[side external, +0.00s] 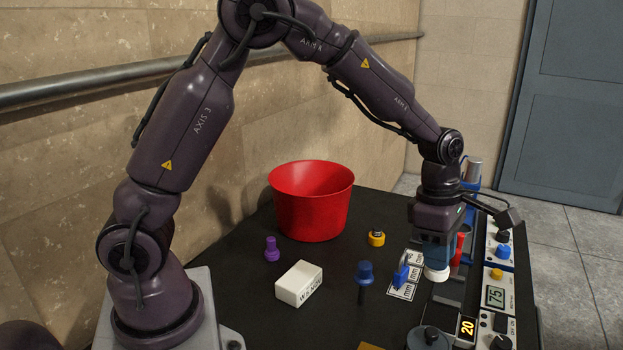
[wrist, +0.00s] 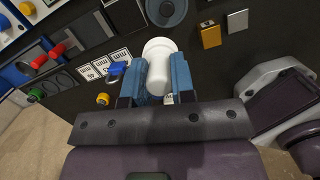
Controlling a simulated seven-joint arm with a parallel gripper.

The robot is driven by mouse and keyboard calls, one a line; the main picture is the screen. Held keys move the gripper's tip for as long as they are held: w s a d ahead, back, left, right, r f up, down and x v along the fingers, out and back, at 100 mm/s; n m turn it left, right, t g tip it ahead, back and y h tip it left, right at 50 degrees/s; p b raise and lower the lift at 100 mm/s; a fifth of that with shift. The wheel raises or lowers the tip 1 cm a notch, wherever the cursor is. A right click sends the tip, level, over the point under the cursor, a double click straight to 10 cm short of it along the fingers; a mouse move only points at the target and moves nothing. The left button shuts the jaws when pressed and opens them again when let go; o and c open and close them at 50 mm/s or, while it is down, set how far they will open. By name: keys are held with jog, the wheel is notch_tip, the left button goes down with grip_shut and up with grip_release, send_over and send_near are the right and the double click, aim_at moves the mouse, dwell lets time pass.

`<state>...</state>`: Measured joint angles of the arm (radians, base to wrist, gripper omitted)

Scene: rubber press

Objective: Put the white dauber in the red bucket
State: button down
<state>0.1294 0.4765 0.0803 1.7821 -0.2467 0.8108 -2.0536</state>
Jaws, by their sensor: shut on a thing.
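The white dauber (side external: 437,274) is between the blue fingers of my gripper (side external: 437,256), at the right side of the black table in the side view. In the wrist view the white dauber (wrist: 158,62) shows its broad round end beyond the fingertips, with its narrower body between the two fingers of my gripper (wrist: 159,82). My gripper is shut on it. I cannot tell whether the dauber's lower end touches the surface. The red bucket (side external: 310,212) stands upright at the back middle, left of my gripper and apart from it. It is not in the wrist view.
A yellow knob-like piece (side external: 376,238) and a blue clip on white label plates (side external: 402,276) lie between bucket and gripper. A blue-topped peg (side external: 364,281), white block (side external: 299,284) and purple piece (side external: 271,249) stand nearer. Control panels (side external: 495,297) line the right edge.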

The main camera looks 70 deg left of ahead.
jog(key=w+a+n, duration=0.2)
jog(key=a+n, duration=0.1)
jog(key=a, duration=0.9)
jog(key=w+a+n, duration=0.2)
jog(key=a+n, duration=0.1)
jog(key=a, duration=0.9)
jog(key=s+a+n+t+y, duration=0.1)
jog(key=s+a+n, duration=0.35)
jog(key=a, duration=0.75)
jog(key=s+a+n+y, duration=0.1)
jog(key=s+a, duration=0.6)
jog(key=a, duration=0.6)
jog(key=f, duration=1.3)
jog(key=shift+w+d+f, duration=0.15)
jog(key=shift+d+f, duration=0.05)
jog(key=shift+d, duration=0.05)
jog(key=shift+f, duration=2.1)
jog(key=shift+f, duration=0.15)
jog(key=c, duration=1)
grip_release()
jog(key=shift+o, duration=0.2)
